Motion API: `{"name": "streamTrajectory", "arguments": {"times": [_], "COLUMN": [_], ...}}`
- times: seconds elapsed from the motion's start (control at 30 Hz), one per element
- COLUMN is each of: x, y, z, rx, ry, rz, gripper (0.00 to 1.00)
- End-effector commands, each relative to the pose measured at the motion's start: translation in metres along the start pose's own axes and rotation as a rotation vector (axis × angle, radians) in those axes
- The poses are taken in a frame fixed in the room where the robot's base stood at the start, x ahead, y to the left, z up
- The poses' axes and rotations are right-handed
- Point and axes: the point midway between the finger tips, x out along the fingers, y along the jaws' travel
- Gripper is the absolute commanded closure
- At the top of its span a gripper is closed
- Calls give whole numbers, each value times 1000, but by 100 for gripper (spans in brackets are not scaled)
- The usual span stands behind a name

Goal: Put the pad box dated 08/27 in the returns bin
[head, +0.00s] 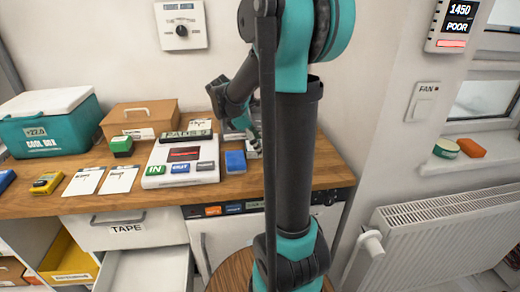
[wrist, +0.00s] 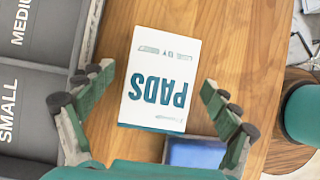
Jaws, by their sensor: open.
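A white pad box (wrist: 160,78) with teal "PADS" lettering lies on the wooden counter in the wrist view, its print upside down. No date is readable on it. My gripper (wrist: 157,88) is open, with one finger on each side of the box and apart from it. In the head view my gripper (head: 246,130) is over the counter's right part, and a small white piece of the box (head: 253,153) shows below it. I cannot pick out a returns bin by its label in either view.
A blue box (wrist: 195,153) lies close beside the pad box. A grey tray (wrist: 40,75) marked MEDIUM and SMALL is at the left. A white panel with IN and OUT blocks (head: 180,168), a cool box (head: 50,122) and an open drawer (head: 148,270) are left of my arm.

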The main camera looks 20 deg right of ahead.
Motion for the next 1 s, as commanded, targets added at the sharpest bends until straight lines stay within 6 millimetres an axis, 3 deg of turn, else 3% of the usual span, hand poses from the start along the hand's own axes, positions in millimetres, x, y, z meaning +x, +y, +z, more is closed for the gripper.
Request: {"name": "streamTrajectory", "arguments": {"times": [1.0], "x": [9], "y": [0], "z": [-2], "rx": [0], "ry": [0], "rz": [0], "gripper": [11]}}
